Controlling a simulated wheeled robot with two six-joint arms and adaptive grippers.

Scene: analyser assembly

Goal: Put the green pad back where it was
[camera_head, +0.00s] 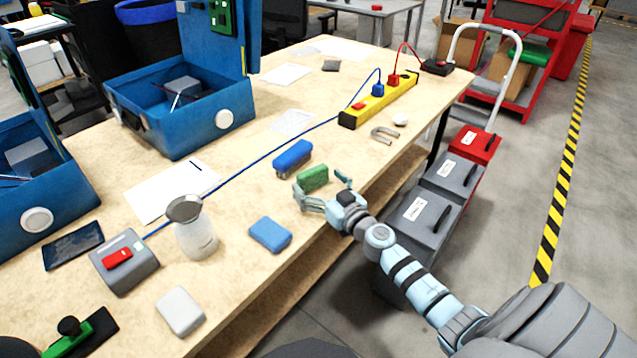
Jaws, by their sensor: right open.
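The green pad (313,177) lies on the wooden table near its front edge, just beyond my right gripper. My right gripper (321,186) is open, with its two fingers spread on the near side of the pad. The pad shows at the mouth of the fingers; I cannot tell whether they touch it. A blue pad on a grey base (292,157) stands just behind the green pad. A separate blue pad (270,234) lies to the lower left of the gripper. My left gripper is not in view.
A white bottle (196,236), a grey box with a red switch (124,262) and a pale grey block (181,311) stand at the left. A yellow power strip (378,101) and a grey horseshoe magnet (384,135) lie farther right. Open blue cases (180,105) stand behind.

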